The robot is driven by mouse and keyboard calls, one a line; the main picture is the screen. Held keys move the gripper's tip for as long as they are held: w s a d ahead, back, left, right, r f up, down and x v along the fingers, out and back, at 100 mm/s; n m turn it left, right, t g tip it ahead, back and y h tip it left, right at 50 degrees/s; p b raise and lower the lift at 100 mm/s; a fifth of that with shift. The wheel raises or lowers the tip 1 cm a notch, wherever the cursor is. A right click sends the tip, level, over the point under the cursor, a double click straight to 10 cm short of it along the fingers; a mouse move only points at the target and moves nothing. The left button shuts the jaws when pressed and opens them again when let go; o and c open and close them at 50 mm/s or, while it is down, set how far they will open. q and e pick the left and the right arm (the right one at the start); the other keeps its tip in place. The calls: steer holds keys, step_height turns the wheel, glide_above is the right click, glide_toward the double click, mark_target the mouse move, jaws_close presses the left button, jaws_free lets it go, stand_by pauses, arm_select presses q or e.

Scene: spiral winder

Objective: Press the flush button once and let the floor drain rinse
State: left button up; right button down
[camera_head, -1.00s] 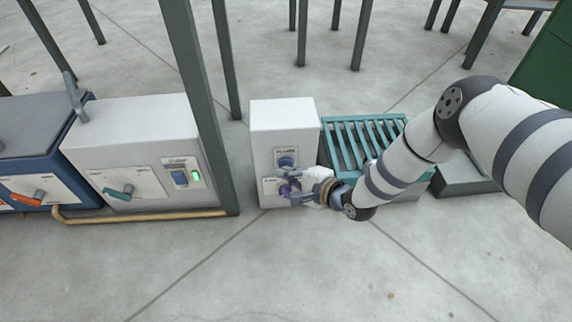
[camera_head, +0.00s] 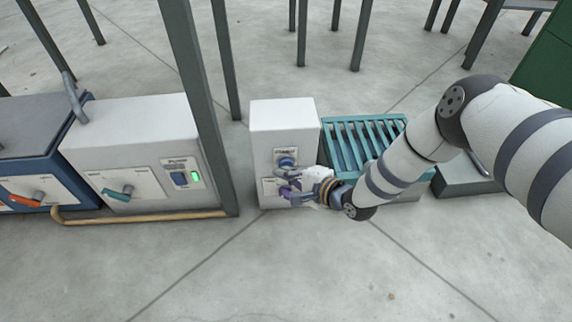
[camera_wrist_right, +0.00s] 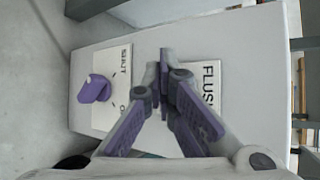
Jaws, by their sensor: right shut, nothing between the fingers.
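The white control box (camera_head: 283,115) stands on the floor. Its FLUSH plate carries a blue round button (camera_head: 287,162) near the top of the front face. Below it is a purple knob (camera_head: 286,190) on a second plate. My right gripper (camera_head: 284,174) is shut and empty, just below the blue button. In the right wrist view its fingertips (camera_wrist_right: 163,70) are together over the edge of the FLUSH plate (camera_wrist_right: 208,88) and hide the button; I cannot tell whether they touch it. The purple knob (camera_wrist_right: 95,90) is beside them. The teal floor grating (camera_head: 346,155) lies right of the box. My left gripper is out of view.
A grey box (camera_head: 140,135) with a rocker switch and green light stands at the left, next to a blue machine (camera_head: 45,150). A dark post (camera_head: 205,110) rises between it and the control box. A tan pipe (camera_head: 150,216) runs along the floor. The floor in front is clear.

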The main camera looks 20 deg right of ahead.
steer(key=shift+s+a, duration=0.1)
steer(key=shift+s, duration=0.5)
steer(key=shift+s, duration=0.1)
steer(key=shift+s+a+p, duration=0.25)
steer(key=shift+s+p, duration=0.15)
steer(key=shift+s, duration=0.4)
steer(key=shift+s+a+p, duration=0.25)
steer(key=shift+s+p, duration=0.2)
steer(key=shift+s, duration=0.3)
steer(key=shift+s+a+p, duration=0.25)
steer(key=shift+s+p, duration=0.15)
steer(key=shift+s, duration=0.4)
